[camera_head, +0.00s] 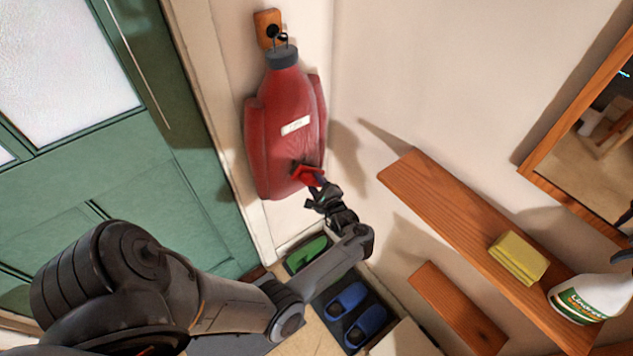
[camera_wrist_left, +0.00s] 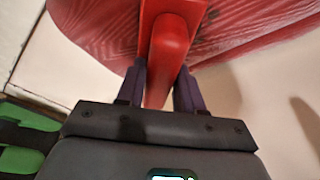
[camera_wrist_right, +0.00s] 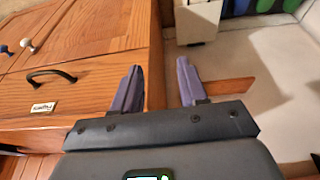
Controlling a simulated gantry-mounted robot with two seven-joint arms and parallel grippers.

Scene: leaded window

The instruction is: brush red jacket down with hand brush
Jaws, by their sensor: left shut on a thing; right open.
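The red jacket (camera_head: 283,135) hangs by a hook on the wall, with a grey collar and a white label on its front. My left gripper (camera_head: 318,187) is shut on the handle of a red hand brush (camera_head: 306,173) at the lower right part of the jacket. In the left wrist view the brush handle (camera_wrist_left: 168,55) lies between the fingers, and the jacket (camera_wrist_left: 245,25) is right behind it. The bristles are hidden, so I cannot tell whether they touch the cloth. My right gripper (camera_wrist_right: 158,88) is open and empty in the right wrist view, near a wooden cabinet.
A wooden shelf (camera_head: 460,215) to the right carries a yellow sponge (camera_head: 518,258) and a white spray bottle (camera_head: 590,298). A green door (camera_head: 90,190) is at the left. Blue slippers (camera_head: 365,322) and green footwear (camera_head: 307,254) stand below. A framed mirror (camera_head: 590,130) hangs upper right.

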